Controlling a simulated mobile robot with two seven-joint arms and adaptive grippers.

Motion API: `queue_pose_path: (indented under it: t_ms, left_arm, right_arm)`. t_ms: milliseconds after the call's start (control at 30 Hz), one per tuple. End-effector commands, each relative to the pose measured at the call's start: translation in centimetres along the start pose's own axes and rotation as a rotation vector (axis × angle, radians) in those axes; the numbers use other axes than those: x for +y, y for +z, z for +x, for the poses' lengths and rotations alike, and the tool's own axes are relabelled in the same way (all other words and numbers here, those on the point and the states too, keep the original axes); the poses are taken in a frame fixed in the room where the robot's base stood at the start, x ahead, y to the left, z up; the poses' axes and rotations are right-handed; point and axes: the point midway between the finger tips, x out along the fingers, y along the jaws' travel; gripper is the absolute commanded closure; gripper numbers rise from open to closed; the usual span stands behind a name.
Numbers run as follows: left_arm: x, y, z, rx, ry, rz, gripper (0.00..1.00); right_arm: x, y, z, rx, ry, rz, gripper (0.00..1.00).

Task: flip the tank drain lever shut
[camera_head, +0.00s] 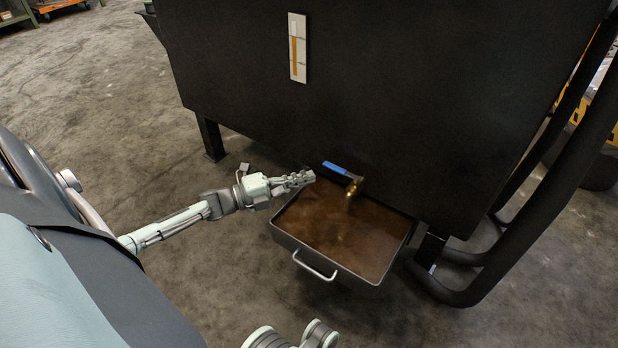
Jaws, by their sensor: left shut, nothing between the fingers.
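The drain lever has a blue handle (336,168) and sits low on the front of the black tank (400,90). The handle points left from a brass valve (352,187). Below the valve stands a grey drain pan (318,258) holding brown liquid; a brownish stream shows under the spout. My left gripper (310,177) is shut and empty, just left of and a little below the blue handle, above the pan's far left corner. A small gap seems to separate them.
A sight gauge (297,48) with an amber column is on the tank face. Thick black tubes (545,205) curve down at the right. The pan's handle (315,268) faces me. The concrete floor (120,130) at the left is clear.

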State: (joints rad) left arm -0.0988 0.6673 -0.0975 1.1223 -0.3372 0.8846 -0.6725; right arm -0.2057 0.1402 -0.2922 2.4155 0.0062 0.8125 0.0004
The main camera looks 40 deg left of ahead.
Motion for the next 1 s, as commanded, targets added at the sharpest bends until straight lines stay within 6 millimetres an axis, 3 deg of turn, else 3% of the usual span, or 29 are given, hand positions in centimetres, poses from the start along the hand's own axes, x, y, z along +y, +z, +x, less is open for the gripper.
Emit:
queue_pose_path:
  t_ms: [100,400,1000]
  left_arm:
    - [-0.1,2.5,-2.2,-0.005,0.003,0.006,1.00]
    - [0.0,5.6,-5.5,-0.001,0.002,0.004,1.00]
    - [-0.1,6.0,-6.0,0.002,0.002,0.003,1.00]
  right_arm:
    - [0.0,0.0,-0.1,0.001,-0.001,0.000,0.60]
    - [-0.1,0.2,0.1,0.014,-0.017,-0.003,0.60]
    - [-0.1,0.1,0.2,0.012,-0.024,-0.004,0.60]
